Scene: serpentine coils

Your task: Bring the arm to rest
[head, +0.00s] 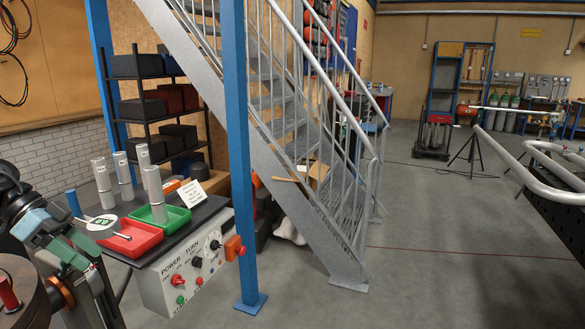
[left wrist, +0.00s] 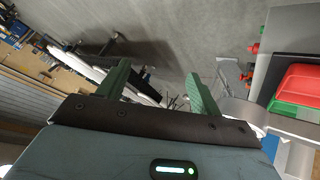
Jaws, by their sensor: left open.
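My left gripper (head: 78,250) is at the lower left of the head view, in front of the bench's near left corner. In the left wrist view the two green fingers of this gripper (left wrist: 159,84) stand wide apart. Nothing is between them; behind the gap lies grey floor with blurred, tilted equipment. My right gripper shows in neither view.
A dark bench top (head: 207,212) carries a red tray (head: 132,240), a green tray (head: 172,221), several pale cylinders and a white card (head: 191,193). A control box (head: 186,277) hangs at its front. A blue post (head: 238,150) and metal stairs (head: 300,190) stand to the right.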

